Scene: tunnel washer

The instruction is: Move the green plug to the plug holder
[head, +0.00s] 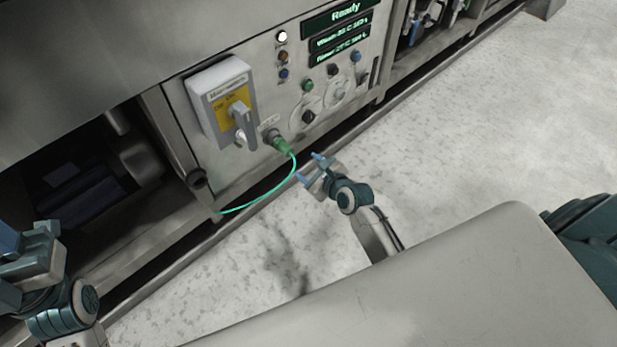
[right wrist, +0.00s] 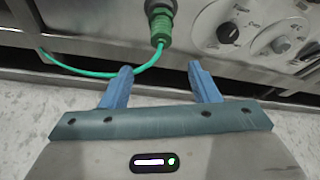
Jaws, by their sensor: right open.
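The green plug (head: 283,146) sits in a socket on the washer's grey front panel, with a green cable trailing down and left. In the right wrist view the plug (right wrist: 159,28) stands upright in the picture, beyond the fingertips. My right gripper (head: 309,170) is open and empty, its blue fingers pointing at the panel, apart from the plug and just to its lower right. My left gripper (head: 14,242) is at the left edge, partly cut off; its jaws cannot be made out. I cannot clearly pick out the plug holder.
A grey switch box (head: 222,103) with a yellow plate and rotary handle sticks out left of the plug. Knobs and dials (head: 337,90) are to the right, under green displays (head: 338,38). The pale floor (head: 480,130) is clear.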

